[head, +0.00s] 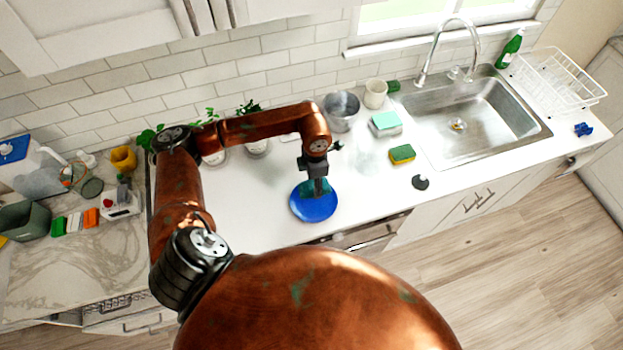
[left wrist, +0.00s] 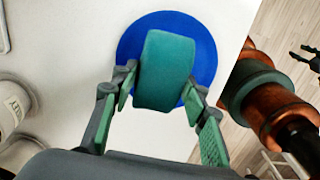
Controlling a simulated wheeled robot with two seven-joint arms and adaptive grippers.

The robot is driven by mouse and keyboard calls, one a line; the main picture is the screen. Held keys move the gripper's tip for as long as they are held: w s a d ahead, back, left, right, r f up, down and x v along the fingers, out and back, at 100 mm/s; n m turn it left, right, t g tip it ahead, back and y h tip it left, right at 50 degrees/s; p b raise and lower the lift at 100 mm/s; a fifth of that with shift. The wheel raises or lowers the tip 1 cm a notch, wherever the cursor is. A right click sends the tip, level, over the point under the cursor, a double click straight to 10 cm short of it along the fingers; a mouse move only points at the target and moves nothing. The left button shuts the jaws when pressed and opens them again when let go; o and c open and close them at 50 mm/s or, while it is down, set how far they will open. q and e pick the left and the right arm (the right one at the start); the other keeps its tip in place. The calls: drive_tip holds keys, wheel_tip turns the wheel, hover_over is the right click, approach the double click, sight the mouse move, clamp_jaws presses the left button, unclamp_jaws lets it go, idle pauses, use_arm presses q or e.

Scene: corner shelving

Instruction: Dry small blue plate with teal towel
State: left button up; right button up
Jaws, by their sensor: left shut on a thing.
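The small blue plate (head: 312,208) lies flat on the white counter near its front edge; it also shows in the left wrist view (left wrist: 205,45). My left gripper (head: 318,188) points down over the plate. In the left wrist view it (left wrist: 160,92) is shut on the folded teal towel (left wrist: 166,70), with a finger on each side. The towel is over the plate and hides part of it; I cannot tell whether they touch. My right gripper (left wrist: 305,56) is small at the right edge of the left wrist view, off the counter, its fingers apart and empty.
A green-yellow sponge (head: 402,154), a teal-and-white block (head: 385,123), a black stopper (head: 420,182) and a metal pot (head: 341,109) stand right of the plate. The sink (head: 475,125) and white dish rack (head: 560,80) are farther right.

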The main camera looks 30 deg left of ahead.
use_arm(q)
drive_tip(key=shift+r+p, duration=0.3)
drive_tip(key=shift+r, duration=0.8)
use_arm(e)
drive_tip(key=shift+w+r, duration=0.3)
drive_tip(key=shift+w, duration=0.35)
drive_tip(key=shift+w+r, duration=0.25)
drive_tip(key=shift+w, duration=0.35)
drive_tip(key=shift+s, duration=0.1)
